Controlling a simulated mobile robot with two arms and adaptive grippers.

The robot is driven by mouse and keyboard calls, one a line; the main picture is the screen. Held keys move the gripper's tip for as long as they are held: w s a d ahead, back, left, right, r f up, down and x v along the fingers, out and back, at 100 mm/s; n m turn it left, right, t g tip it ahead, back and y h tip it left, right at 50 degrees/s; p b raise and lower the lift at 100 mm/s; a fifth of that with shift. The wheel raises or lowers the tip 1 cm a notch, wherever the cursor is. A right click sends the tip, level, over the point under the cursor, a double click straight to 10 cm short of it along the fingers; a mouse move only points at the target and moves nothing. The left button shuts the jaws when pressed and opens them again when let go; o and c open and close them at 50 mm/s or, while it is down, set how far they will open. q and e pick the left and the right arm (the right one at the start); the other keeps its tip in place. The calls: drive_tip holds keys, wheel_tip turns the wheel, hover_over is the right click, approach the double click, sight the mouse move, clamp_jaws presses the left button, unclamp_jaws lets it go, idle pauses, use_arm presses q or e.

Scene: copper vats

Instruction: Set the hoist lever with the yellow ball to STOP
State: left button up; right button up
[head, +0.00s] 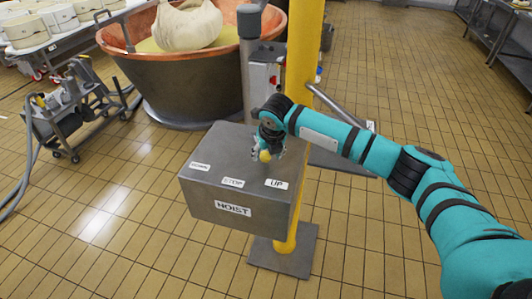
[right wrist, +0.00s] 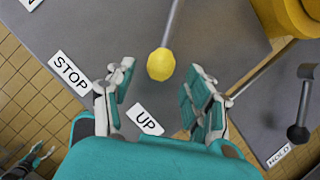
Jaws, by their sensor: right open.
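The grey hoist box (head: 235,209) carries DOWN, STOP (head: 232,182) and UP (head: 277,183) labels. Its lever ends in a yellow ball (head: 265,155), which is nearest the UP label (right wrist: 145,120) in the right wrist view; the STOP label (right wrist: 70,72) is off to the left there. My right gripper (head: 268,150) is open above the box. In the right wrist view its fingers stand apart on either side of the yellow ball (right wrist: 161,64), with gaps showing. Part of what looks like my left gripper (right wrist: 30,160) shows small at the lower left; its opening is unclear.
A yellow post (head: 303,60) rises right behind the box. A second lever with a dark ball (right wrist: 298,134) stands by a HOLD label to the right. A copper vat (head: 190,85) is behind, and a wheeled pump (head: 65,115) is at left. Open tiled floor surrounds the box.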

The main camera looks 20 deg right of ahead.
drive_tip(key=shift+x, duration=1.25)
clamp_jaws()
